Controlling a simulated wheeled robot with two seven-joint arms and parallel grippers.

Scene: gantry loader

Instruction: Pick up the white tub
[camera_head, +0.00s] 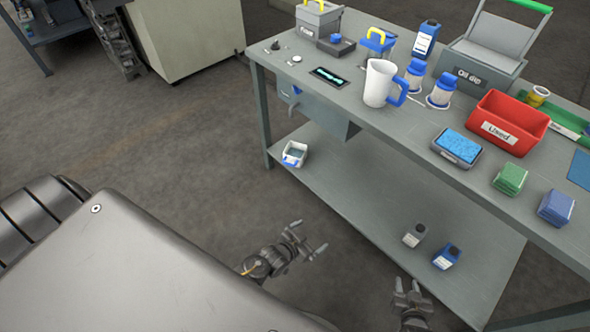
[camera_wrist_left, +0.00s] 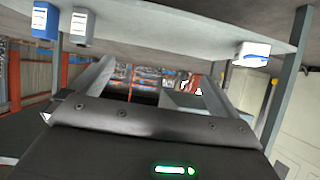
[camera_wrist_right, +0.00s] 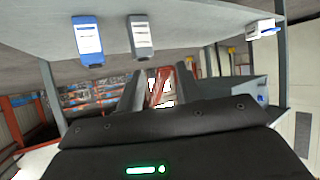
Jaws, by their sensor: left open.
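The white tub (camera_head: 295,153), with blue on it, stands on the lower shelf (camera_head: 345,195) of the bench near its left end. It also shows in the left wrist view (camera_wrist_left: 251,55) and in the right wrist view (camera_wrist_right: 266,29), where the picture looks upside down. My left gripper (camera_head: 309,237) is open and empty, off the shelf's front edge and well apart from the tub. My right gripper (camera_head: 407,287) has its fingers apart with nothing between them, farther right near the shelf's front edge. The tub's far side is hidden.
A grey bottle (camera_head: 414,235) and a blue bottle (camera_head: 447,256) stand on the lower shelf to the right. The bench top (camera_head: 400,125) above carries a white mug (camera_head: 379,84), a red bin (camera_head: 507,123) and several other items. A drawer unit (camera_head: 318,112) hangs above the tub's shelf.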

